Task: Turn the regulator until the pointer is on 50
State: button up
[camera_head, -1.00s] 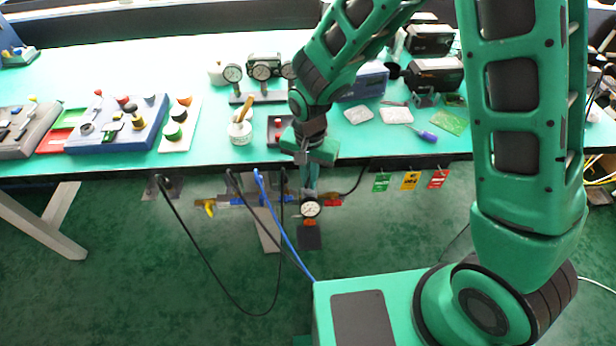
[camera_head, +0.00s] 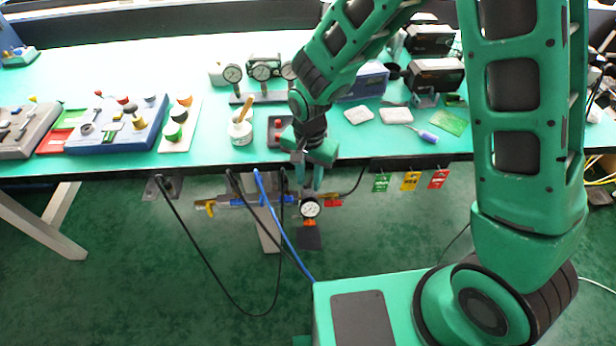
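A round white gauge (camera_head: 310,208) hangs below the table's front edge, with an orange part (camera_head: 310,222) and a dark plate under it. Its pointer and numbers are too small to read. My gripper (camera_head: 308,183) points down just above the gauge, in front of the table edge. Its two teal fingers show side by side with a narrow gap. The regulator's knob is not clearly visible; the fingers may hide it. I cannot tell whether they touch it.
A pipe run with a yellow handle (camera_head: 206,207) and a red part (camera_head: 333,201) lies beside the gauge. Black cables and a blue hose (camera_head: 285,234) hang in front. Green, yellow and red tags (camera_head: 410,180) hang right. Gauges, a white jar (camera_head: 240,130) and switch boxes stand on the table.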

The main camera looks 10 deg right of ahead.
aim_at(309, 178)
notch_tip(309, 178, up, 11)
dwell(0.6)
jog(key=shift+f, duration=0.1)
jog(key=s+d+r, duration=0.2)
jog(key=d+r, duration=0.1)
jog(key=d, duration=0.5)
jog(key=s+d+r, duration=0.2)
jog(key=d+r, duration=0.1)
jog(key=d, duration=0.6)
jog(key=s+d+r, duration=0.1)
jog(key=d+r, duration=0.2)
jog(key=d, duration=0.5)
jog(key=s+d+r, duration=0.1)
jog(key=s+d, duration=0.4)
jog(key=s, duration=0.3)
jog(key=s+d+r, duration=0.1)
jog(key=s+d, duration=0.4)
jog(key=s, duration=0.3)
